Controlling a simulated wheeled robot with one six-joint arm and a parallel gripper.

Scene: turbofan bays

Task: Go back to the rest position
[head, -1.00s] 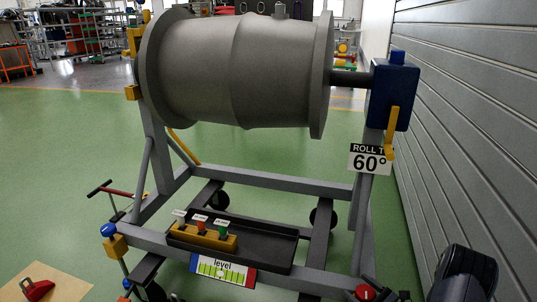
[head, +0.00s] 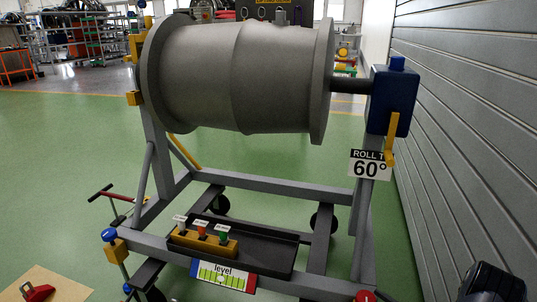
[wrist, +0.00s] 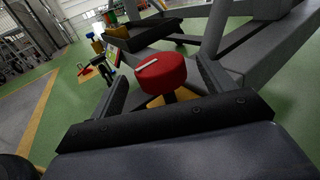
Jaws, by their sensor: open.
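My gripper (wrist: 161,72) shows in the wrist view with its two dark fingers spread apart. A red round knob (wrist: 160,75) with a white mark on top appears between the fingers in the picture; the fingers do not close on it. Whether it lies between the fingertips or beyond them I cannot tell. In the head view, a red knob (head: 366,296) shows at the bottom edge on the stand's front right corner. A dark part of my arm shows at the lower right there; the fingers are out of that view.
A grey engine drum (head: 240,75) hangs in a wheeled stand (head: 270,183) with a blue gearbox (head: 392,100) and yellow crank. A tray (head: 270,250) holds a yellow block with several coloured pieces. A slatted wall (head: 465,130) stands close on the right. Green floor is open at left.

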